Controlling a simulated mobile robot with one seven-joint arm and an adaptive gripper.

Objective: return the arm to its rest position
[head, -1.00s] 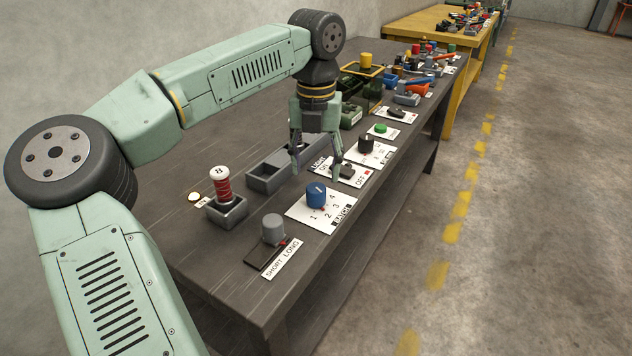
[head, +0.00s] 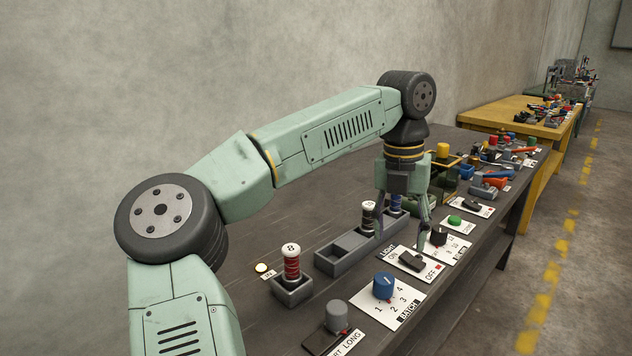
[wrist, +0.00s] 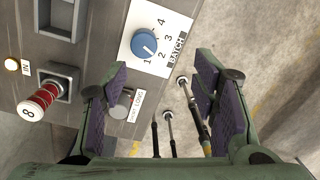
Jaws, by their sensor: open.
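My gripper (head: 402,238) hangs open and empty at the end of my bent arm, in front of the grey tray and close to the LIGHT switch plate (head: 412,263) in the head view. In the wrist view, nothing is between the spread fingers (wrist: 160,105). A red spool (head: 291,262) with a white top marked 8 stands upright in a small grey holder (head: 292,291), left of and apart from my gripper. It also shows at the left of the wrist view (wrist: 40,100).
A blue BATCH dial (head: 384,286), a grey SHORT/LONG knob (head: 338,314) and a green button (head: 455,220) line the bench's front. A round IN light (head: 261,267) glows pale yellow. Tools and parts crowd the far end.

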